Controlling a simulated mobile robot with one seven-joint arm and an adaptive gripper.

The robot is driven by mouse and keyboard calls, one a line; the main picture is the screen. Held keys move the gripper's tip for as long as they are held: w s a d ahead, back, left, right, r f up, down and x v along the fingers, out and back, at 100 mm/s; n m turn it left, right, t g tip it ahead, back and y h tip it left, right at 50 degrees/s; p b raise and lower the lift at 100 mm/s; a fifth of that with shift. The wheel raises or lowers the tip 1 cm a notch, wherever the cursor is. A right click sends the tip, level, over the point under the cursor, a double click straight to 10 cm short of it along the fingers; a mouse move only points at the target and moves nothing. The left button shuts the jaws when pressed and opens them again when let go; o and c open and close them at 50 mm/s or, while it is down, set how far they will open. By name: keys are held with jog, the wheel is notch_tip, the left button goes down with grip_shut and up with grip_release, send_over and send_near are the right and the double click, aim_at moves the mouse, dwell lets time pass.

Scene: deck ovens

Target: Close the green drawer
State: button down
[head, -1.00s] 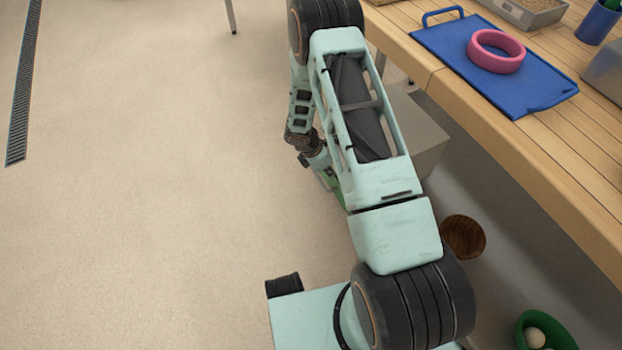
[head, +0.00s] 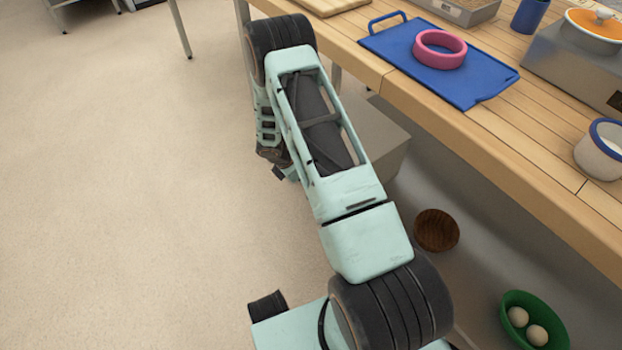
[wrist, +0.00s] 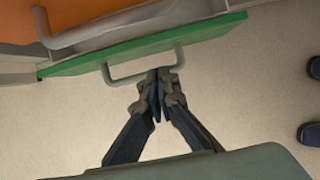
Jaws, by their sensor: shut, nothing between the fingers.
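In the wrist view the green drawer (wrist: 200,37) shows as a long green front with a grey bar handle (wrist: 145,70). It stands out past the orange front above it. My gripper (wrist: 158,73) is shut and empty, its fingertips close to the right part of that handle. I cannot tell whether they touch it. In the head view my arm hides the gripper and the green drawer.
An orange front (wrist: 100,25) with its own handle is beside the green one. Two dark rounded shapes (wrist: 310,133) sit at the right edge. A wooden table (head: 480,130) holds a blue tray (head: 400,45). Open floor (head: 120,180) lies to the left.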

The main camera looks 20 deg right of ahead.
jog(key=a+p+v, duration=0.1)
jog(key=p+v, duration=0.5)
jog(key=v, duration=0.4)
jog(key=b+x, duration=0.1)
jog(key=x, duration=0.2)
jog(key=d+b+x, duration=0.1)
jog(key=x, duration=0.3)
jog(key=b+x, duration=0.1)
jog(key=x, duration=0.3)
jog(key=shift+w+d+r, duration=0.1)
jog(key=shift+d+r, duration=0.2)
jog(key=shift+d, duration=0.1)
jog(key=shift+w+d, duration=0.2)
jog(key=shift+d, duration=0.5)
jog(key=shift+w+d, duration=0.2)
jog(key=shift+d, duration=0.5)
jog(key=shift+w+d, duration=0.2)
jog(key=shift+d, duration=0.5)
